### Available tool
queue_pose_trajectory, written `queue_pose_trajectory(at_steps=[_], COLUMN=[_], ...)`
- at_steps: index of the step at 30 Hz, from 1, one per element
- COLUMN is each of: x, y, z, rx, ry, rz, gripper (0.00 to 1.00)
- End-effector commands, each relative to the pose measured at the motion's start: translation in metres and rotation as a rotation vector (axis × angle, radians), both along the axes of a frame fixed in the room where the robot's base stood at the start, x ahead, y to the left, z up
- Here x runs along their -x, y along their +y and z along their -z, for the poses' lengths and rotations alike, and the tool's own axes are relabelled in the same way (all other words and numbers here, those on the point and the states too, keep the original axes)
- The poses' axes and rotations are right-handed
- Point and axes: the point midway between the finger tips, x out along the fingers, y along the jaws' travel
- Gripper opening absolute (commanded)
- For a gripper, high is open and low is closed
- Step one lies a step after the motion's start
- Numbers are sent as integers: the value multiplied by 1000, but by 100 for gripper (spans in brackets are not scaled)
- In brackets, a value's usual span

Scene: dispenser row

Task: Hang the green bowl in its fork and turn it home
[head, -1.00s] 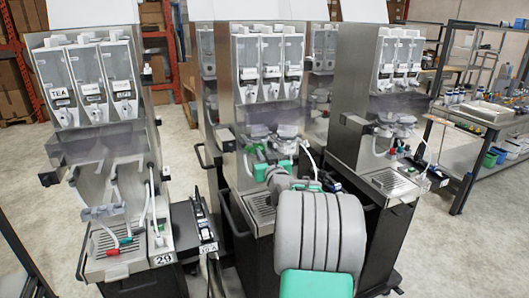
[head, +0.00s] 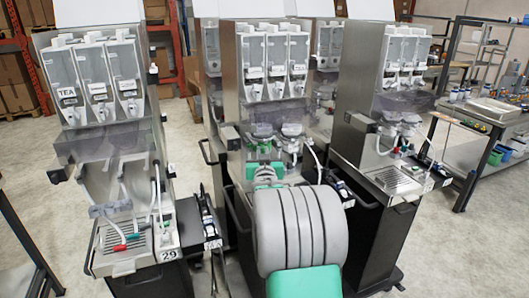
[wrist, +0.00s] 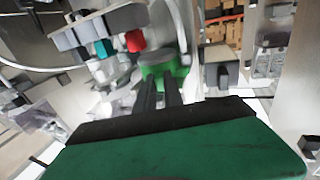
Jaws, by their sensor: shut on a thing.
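The green bowl (wrist: 180,70) is in the upper middle of the wrist view, with a round grey part on top of it. My gripper (wrist: 161,86) is shut on it, with both dark fingers reaching to its near side. How far the fingers overlap it is hidden. In the head view my ribbed grey arm covers the lower front of the middle dispenser (head: 267,110), and my gripper cannot be made out clearly. Green shows there beyond the arm at mixing height, but I cannot tell bowl from gripper. The fork is not clearly visible, nor whether the bowl touches it.
A dispenser numbered 29 (head: 95,125) stands to the left and another dispenser (head: 375,130) to the right. A red part (wrist: 135,40) and a grey block (wrist: 220,70) flank the bowl closely in the wrist view. A shelf rack (head: 480,105) stands far right.

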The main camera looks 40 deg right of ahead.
Motion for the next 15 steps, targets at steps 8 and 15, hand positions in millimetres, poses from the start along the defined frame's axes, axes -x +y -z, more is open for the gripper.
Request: queue_pose_trajectory(at_steps=[8, 15], x=[-1, -4], y=[1, 5], z=[1, 2], rx=[1, 1], ry=[0, -2], rz=[9, 70], gripper=[0, 0])
